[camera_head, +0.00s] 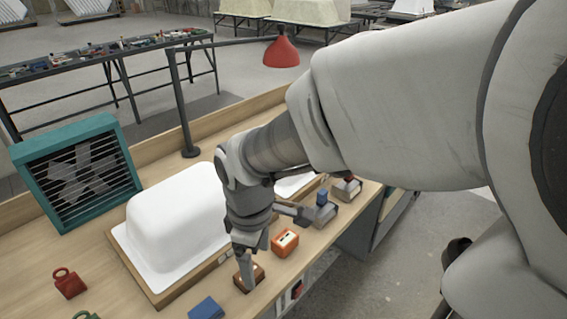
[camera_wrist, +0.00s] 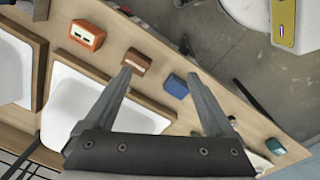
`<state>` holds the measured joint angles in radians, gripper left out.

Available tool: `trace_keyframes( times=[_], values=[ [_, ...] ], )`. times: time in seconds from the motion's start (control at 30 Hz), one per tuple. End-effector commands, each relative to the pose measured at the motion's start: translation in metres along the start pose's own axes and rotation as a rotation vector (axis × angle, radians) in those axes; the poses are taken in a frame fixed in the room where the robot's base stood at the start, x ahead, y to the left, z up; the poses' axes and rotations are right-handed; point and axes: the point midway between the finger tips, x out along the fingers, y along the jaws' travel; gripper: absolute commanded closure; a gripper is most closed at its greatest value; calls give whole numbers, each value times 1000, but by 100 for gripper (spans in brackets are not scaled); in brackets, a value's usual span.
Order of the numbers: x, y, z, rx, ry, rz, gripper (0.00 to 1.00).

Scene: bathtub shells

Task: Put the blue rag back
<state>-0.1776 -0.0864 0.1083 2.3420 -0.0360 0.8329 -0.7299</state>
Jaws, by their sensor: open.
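In the wrist view the blue item (camera_wrist: 176,86) sits ahead of the fingertips, nearer the right one. My gripper (camera_head: 246,268) points down over the bench, beside a brown block (camera_head: 258,273), with the blue item a little to its lower left. In the wrist view my gripper (camera_wrist: 160,74) is open with nothing held; the brown block (camera_wrist: 137,61) shows near the left fingertip.
A white tub shell (camera_head: 180,222) on a wooden board stands behind my gripper. An orange box (camera_head: 285,241) and grey tools (camera_head: 322,213), one with a blue top, line the bench edge. A red weight (camera_head: 69,283), teal fan (camera_head: 78,170) and red lamp (camera_head: 281,52) stand around.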

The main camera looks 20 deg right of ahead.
Motion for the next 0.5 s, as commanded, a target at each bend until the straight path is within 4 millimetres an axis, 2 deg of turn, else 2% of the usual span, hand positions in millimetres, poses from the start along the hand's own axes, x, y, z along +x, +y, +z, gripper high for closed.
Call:
trace_keyframes(
  times=[0.03,0.2,0.3,0.5],
  values=[
    [-71,7,7,122,158,173,11],
    [-98,5,53,554,262,210,11],
    [-107,0,74,761,320,215,11],
    [-115,-7,95,993,391,210,11]
  ],
)
